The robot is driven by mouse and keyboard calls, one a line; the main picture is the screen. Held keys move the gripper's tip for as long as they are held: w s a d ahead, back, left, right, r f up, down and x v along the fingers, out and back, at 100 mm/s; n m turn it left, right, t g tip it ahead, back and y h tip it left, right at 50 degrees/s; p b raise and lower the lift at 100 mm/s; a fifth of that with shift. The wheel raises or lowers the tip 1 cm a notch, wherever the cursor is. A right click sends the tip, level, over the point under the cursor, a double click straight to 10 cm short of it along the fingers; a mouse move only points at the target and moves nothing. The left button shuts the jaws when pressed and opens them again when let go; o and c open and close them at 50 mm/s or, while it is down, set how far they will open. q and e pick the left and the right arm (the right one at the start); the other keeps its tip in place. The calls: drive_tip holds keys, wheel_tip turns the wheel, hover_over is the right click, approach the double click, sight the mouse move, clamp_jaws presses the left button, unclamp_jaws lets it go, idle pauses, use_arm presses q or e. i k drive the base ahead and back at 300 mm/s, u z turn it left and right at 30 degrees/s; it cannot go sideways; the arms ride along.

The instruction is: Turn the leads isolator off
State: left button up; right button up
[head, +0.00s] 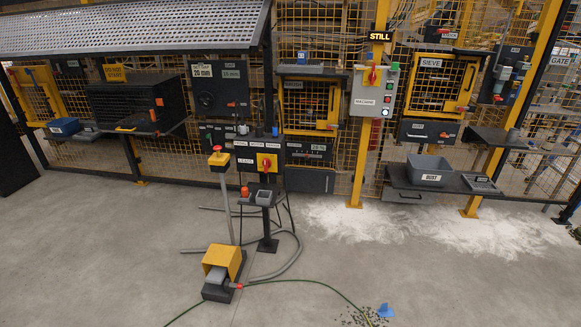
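A small sign that seems to read LEADS (244,171) is on the panel on the dark post near the middle of the head view. Beside it, to the right, is a yellow plate with a red rotary handle (267,163), which looks like the leads isolator. The red handle looks roughly upright, but it is too small to tell its marked position. A similar red handle on yellow (373,75) sits on the grey MACHINE box (367,93) further right. Neither of my grippers shows in the head view.
A yellow-topped post with a red button (218,158) stands just left of the panel. On the floor before it are a yellow-hooded pedal (222,264), a grey hose (288,258) and a green cable (305,283). White powder (440,225) lies right. The left floor is clear.

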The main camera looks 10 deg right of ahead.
sight(267, 163)
drive_tip(key=u, duration=0.15)
drive_tip(key=i, duration=0.75)
drive_tip(key=z, duration=0.65)
drive_tip(key=i, duration=0.7)
drive_tip(key=z, duration=0.65)
